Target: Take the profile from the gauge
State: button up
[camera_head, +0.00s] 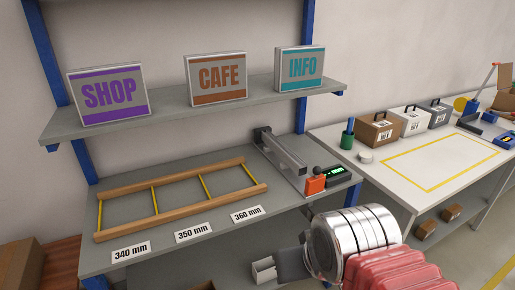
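The gauge (335,174), a dark unit with a green lit display, stands at the right end of the grey bench. An orange block (315,185) sits beside the display. A long grey metal profile (282,150) lies in the gauge, running from the back of the bench toward the orange block. My gripper (263,270) is low in front of the bench, partly covered by my silver and red arm. It is apart from the profile. I cannot tell whether its fingers are open or shut.
A wooden rack (172,212) with yellow dividers lies left on the bench (110,202), behind labels 340 mm (131,251), 350 mm (193,233) and 360 mm (246,215). A shelf (170,115) with SHOP, CAFE and INFO lightboxes hangs above. A white table (390,185) with cases stands right.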

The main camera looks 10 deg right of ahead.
aim_at(297, 164)
jog(key=u, duration=0.45)
jog(key=i, duration=1.25)
jog(key=z, duration=0.05)
